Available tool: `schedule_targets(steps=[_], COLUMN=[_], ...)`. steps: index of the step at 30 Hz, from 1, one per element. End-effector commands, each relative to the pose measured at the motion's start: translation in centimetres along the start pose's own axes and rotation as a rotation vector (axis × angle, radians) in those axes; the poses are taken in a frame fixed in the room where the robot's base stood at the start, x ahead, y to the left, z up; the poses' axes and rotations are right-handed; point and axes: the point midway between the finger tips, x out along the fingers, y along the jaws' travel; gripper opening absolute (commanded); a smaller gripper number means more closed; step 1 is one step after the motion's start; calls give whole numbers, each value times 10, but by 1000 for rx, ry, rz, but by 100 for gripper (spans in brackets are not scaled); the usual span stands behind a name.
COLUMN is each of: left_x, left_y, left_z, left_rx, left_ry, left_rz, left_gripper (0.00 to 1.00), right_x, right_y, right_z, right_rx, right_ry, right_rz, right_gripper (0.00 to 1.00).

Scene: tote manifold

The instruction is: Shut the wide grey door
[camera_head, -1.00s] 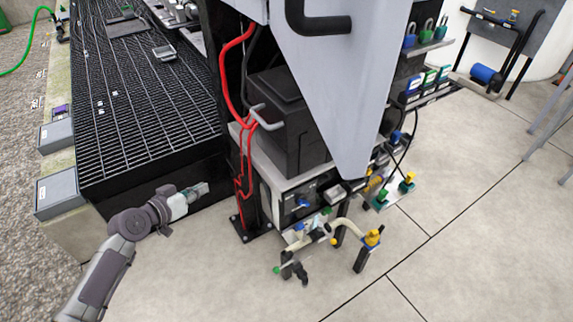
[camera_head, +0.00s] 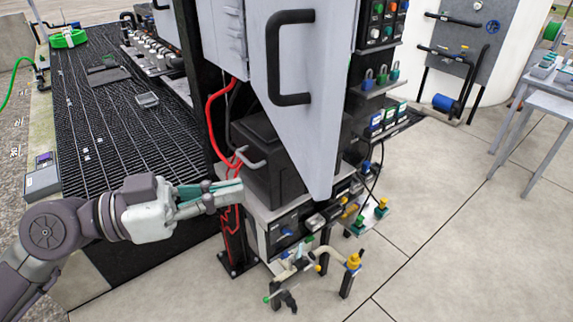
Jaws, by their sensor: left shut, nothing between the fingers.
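The wide grey door (camera_head: 318,135) stands swung open toward me in the middle of the head view, with a black bar handle (camera_head: 276,58) on its face. Behind it the cabinet's lower bay is exposed, with a black box (camera_head: 277,160) and red cables. My left gripper (camera_head: 238,190) is shut and empty. In the picture it overlaps the red cables at the left of the black box, to the left of and below the door. I cannot tell whether it touches the cables. My right gripper is not in view.
A black grating platform (camera_head: 100,130) lies at the left. A stand with valves and yellow and green knobs (camera_head: 353,262) is on the floor below the door. A grey table (camera_head: 548,104) stands far right. The floor at lower right is clear.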

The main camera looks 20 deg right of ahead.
Motion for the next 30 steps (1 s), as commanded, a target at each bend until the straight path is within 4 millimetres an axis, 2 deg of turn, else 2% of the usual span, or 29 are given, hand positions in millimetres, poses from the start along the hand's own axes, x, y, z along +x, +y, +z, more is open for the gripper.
schedule_targets(steps=[1, 6, 12, 18, 30], left_x=[12, 48, 76, 87, 88], left_y=[0, 0, -1, -1, -2], left_z=[-9, -7, -5, -1, 0], left_rx=[-1, -1, -2, 0, 0], left_ry=[1, 0, 1, 0, 0], left_rz=[3, 2, -1, -2, -5], left_gripper=[0, 0, 0, 0, 0], right_x=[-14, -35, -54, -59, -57], right_y=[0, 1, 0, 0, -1], right_z=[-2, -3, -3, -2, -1], right_rx=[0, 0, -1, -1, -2], right_ry=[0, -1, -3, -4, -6], right_rz=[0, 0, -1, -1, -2], right_gripper=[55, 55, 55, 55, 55])
